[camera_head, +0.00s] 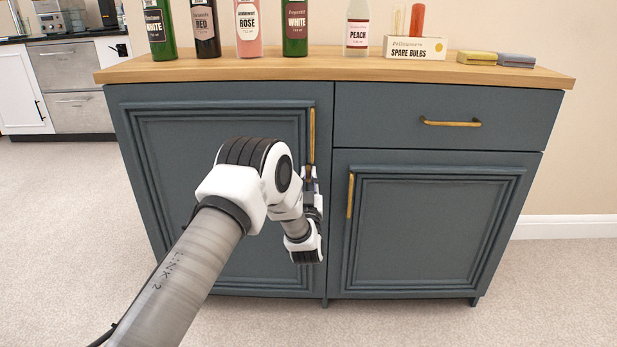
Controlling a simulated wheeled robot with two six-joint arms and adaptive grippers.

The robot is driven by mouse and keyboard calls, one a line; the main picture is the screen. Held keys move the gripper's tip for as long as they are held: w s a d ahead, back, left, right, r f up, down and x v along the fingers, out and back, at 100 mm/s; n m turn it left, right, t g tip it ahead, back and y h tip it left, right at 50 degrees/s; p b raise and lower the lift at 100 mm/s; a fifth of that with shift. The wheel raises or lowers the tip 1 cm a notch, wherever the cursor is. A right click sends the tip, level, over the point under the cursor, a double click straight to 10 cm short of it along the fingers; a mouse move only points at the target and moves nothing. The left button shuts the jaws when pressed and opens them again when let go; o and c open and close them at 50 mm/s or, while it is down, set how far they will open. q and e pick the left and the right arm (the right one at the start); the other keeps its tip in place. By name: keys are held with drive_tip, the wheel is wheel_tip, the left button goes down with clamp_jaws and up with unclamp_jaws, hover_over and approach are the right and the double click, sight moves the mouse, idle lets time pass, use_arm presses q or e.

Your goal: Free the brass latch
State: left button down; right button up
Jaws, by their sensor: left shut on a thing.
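A blue-grey cabinet (225,92) with a wooden top stands before me. Its tall left door (175,170) carries an upright brass bar handle (312,130) near its right edge. My left gripper (310,174) is at the lower end of this handle and is shut on it; my own wrist partly hides the contact. The left door looks closed. No separate brass latch can be told apart from the handle. My right gripper is out of view.
A drawer with a brass pull (450,123) and a lower right door with a brass handle (350,196) are closed. Bottles (296,28), a spare bulbs box (414,47), and yellow and grey blocks (477,58) stand on top. Carpet (560,290) is clear at right.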

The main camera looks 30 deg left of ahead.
use_arm(q)
drive_tip(key=c, duration=1.5)
unclamp_jaws()
drive_tip(key=v, duration=1.2)
